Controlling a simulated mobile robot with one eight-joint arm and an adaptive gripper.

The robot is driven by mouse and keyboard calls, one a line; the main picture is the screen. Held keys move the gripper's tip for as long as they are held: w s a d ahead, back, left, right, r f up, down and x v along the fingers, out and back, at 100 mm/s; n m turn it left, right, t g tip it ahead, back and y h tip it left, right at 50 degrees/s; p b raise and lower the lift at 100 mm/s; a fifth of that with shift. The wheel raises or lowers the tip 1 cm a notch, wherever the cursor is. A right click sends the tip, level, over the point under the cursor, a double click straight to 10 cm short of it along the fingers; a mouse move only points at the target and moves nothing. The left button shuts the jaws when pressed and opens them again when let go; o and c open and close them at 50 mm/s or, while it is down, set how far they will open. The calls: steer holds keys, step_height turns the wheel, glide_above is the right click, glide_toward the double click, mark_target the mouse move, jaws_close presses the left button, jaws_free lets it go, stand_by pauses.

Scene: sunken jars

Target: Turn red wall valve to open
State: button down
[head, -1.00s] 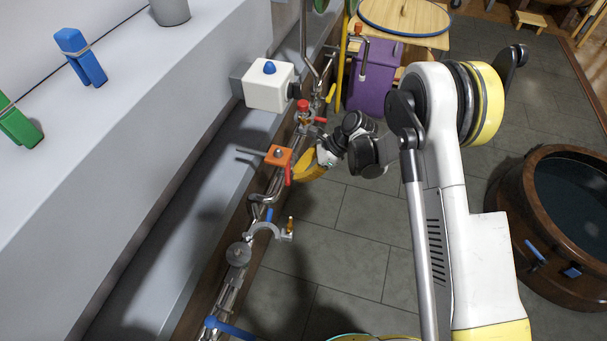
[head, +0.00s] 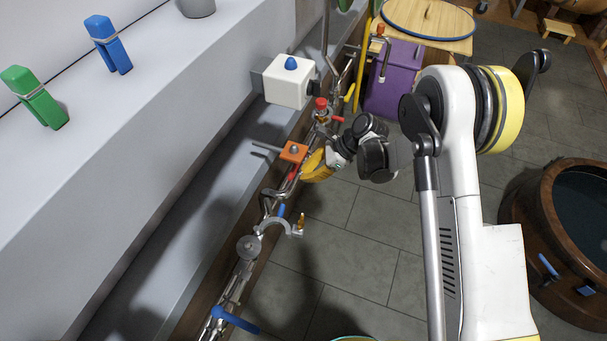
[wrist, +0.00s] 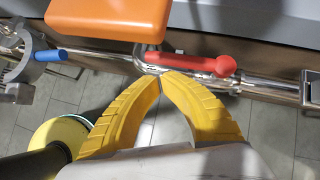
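A red valve handle (wrist: 188,63) lies roughly crosswise in the wrist view, with a round knob at its right end. An orange block (wrist: 105,18) is just above its left end. In the head view the red handle (head: 292,173) shows partly beside the orange block (head: 293,152), close to my gripper (head: 316,166). My gripper's yellow fingers (wrist: 160,76) have their tips together, with nothing seen between them. The tips are just below the red handle's left part in the wrist view; whether they touch it I cannot tell.
Metal pipes (head: 262,227) run along the wall ledge. Another red-topped valve (head: 321,104) and a white box with a blue knob (head: 289,82) are farther along. A blue handle (wrist: 50,56) is to the left in the wrist view. Tiled floor lies right of the pipes.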

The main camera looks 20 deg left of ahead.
steer(key=s+d+f+p+v, duration=0.1)
steer(key=p+v, duration=0.3)
steer(key=v, duration=0.8)
steer(key=shift+s+d, duration=0.35)
steer(key=shift+s, duration=0.5)
